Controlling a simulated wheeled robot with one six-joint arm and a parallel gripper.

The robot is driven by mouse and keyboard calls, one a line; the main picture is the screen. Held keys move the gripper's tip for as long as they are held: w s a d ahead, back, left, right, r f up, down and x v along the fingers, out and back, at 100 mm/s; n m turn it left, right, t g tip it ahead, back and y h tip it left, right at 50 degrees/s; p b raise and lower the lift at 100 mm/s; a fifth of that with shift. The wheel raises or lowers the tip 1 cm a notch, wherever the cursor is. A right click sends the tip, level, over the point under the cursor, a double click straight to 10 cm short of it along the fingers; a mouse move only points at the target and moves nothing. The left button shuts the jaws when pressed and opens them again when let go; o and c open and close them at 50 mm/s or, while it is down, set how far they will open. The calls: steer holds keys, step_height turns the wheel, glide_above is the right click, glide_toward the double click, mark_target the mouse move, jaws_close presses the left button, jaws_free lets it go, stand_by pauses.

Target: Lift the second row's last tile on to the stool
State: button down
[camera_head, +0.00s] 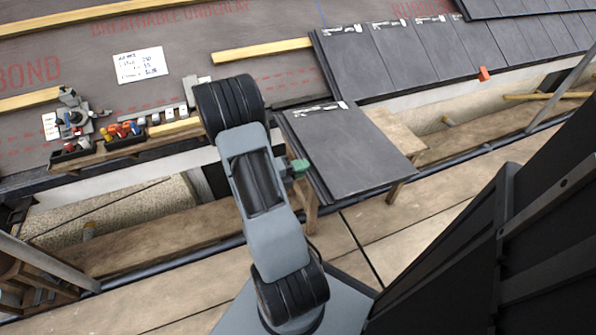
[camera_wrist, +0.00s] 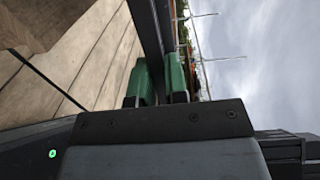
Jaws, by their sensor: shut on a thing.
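My gripper (camera_head: 298,168) shows only its green fingertip at the left edge of a dark slate tile (camera_head: 350,150), beside my arm. In the wrist view, the two green fingers of my gripper (camera_wrist: 158,75) are closed on a thin dark tile edge (camera_wrist: 150,30) between them. The tile lies over a wooden stool (camera_head: 398,132), whose top shows at the right and whose legs show below. A second dark edge shows along the tile's left side. I cannot tell whether the held tile touches what is under it.
Laid slate tiles (camera_head: 400,55) cover the roof at upper right, with an orange piece (camera_head: 484,73) at their lower edge. Battens (camera_head: 262,50), a paper note (camera_head: 140,64) and a tool tray (camera_head: 110,145) lie left. Scaffold boards (camera_head: 440,215) run below.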

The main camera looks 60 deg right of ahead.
steer(key=w+d+f+b, duration=0.6)
steer(key=w+f+b, duration=0.1)
steer(key=f+b, duration=0.1)
steer(key=shift+w+f, duration=0.35)
steer(key=shift+f, duration=0.3)
stand_by(0.4)
stand_by(0.7)
steer(key=shift+w+a+b, duration=0.15)
steer(key=shift+a+b, duration=0.2)
stand_by(0.7)
steer(key=shift+f+b, duration=0.4)
steer(key=shift+f, duration=0.05)
stand_by(0.4)
steer(key=shift+f+b, duration=0.7)
steer(key=shift+f, duration=0.4)
stand_by(1.3)
